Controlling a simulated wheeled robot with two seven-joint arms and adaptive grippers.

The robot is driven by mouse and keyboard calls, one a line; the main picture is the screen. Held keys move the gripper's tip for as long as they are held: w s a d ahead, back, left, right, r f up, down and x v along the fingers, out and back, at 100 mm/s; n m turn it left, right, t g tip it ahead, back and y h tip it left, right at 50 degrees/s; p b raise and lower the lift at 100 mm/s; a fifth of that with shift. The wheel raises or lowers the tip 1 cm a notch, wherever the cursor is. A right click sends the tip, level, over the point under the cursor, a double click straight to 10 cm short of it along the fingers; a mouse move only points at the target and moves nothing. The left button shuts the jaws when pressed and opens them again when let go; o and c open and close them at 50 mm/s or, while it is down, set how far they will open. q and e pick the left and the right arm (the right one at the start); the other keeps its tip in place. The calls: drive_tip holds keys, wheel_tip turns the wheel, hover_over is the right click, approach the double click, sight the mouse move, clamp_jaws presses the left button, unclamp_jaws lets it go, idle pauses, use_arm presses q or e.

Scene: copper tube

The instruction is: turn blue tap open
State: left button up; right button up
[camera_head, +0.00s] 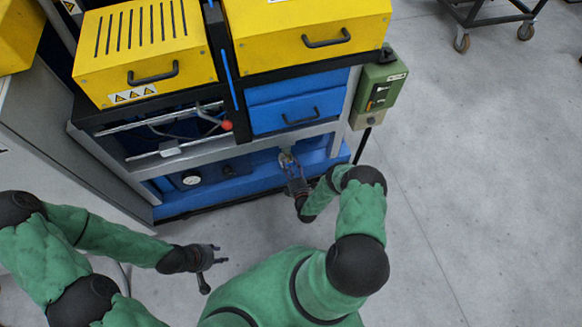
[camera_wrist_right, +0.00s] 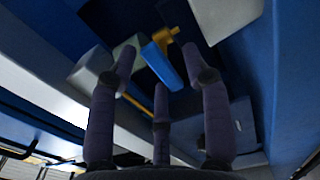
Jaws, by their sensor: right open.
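The blue tap handle (camera_wrist_right: 161,66) shows in the right wrist view, beside a brass fitting (camera_wrist_right: 167,36). My right gripper (camera_wrist_right: 157,76) is open, with its dark fingers spread around the handle in that view. I cannot tell whether any finger touches it. In the head view the right gripper (camera_head: 289,163) reaches into the lower blue bay of the machine. The tap is too small and covered there to make out. My left gripper (camera_head: 211,270) is open and empty, above the floor in front of the machine.
The machine has yellow covers (camera_head: 145,50), a blue drawer (camera_head: 295,108) and a lower blue panel (camera_head: 230,187) with a gauge. A green control box (camera_head: 378,92) hangs at its right corner. The grey floor (camera_head: 480,180) to the right is clear, with a wheeled cart (camera_head: 492,18) behind.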

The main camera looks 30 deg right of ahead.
drive_tip(key=shift+c, duration=0.3)
clamp_jaws()
